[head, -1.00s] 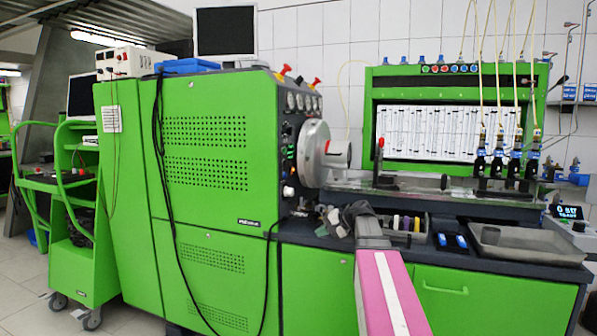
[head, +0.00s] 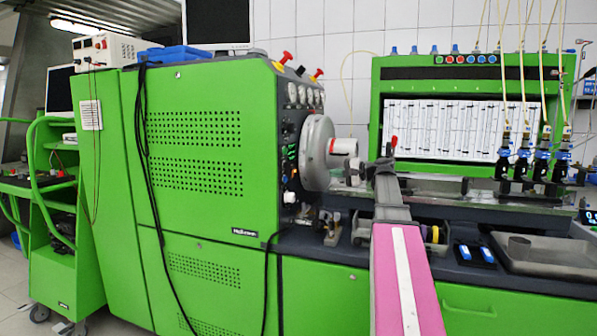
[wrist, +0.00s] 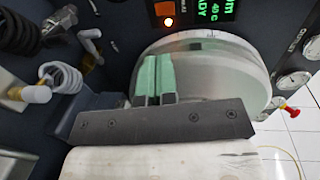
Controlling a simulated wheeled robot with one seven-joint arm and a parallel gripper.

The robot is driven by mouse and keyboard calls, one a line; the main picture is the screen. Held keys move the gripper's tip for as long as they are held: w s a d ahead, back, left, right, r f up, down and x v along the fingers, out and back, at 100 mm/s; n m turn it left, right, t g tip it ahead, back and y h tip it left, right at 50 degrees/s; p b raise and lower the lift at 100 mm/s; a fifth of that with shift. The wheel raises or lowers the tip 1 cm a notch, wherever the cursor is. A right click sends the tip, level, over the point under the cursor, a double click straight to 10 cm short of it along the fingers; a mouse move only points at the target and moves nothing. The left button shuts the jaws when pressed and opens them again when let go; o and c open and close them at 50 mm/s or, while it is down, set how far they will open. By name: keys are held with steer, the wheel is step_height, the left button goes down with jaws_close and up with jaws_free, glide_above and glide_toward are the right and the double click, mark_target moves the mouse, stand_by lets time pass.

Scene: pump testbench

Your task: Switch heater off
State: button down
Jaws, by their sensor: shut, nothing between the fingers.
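The green machine's dark control panel (head: 289,135) faces right in the head view. A small lit display (head: 291,152) shows on it. I cannot tell which control is the heater switch. My gripper (wrist: 154,75) is shut and empty, with its pale green fingers together in front of the round metal disc (wrist: 225,70). In the head view my gripper (head: 385,160) is small, right of the disc, apart from the panel.
The disc (head: 317,150) sticks out beside the panel. Coiled grey hoses (wrist: 60,78) and a brass fitting (wrist: 37,94) lie left in the wrist view. Gauges (head: 302,94) and red-topped knobs (head: 287,58) sit above. A metal tray (head: 555,255) lies on the bench at right.

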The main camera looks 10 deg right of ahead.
mark_target(294, 172)
steer(key=shift+w+a, duration=0.1)
stand_by(0.3)
steer(key=shift+r+x, duration=0.2)
steer(key=shift+x, duration=2.05)
steer(key=shift+r+x, duration=0.25)
steer(key=shift+x, duration=2)
steer(key=shift+r+x, duration=0.2)
steer(key=shift+x, duration=2.1)
steer(key=shift+w, duration=0.1)
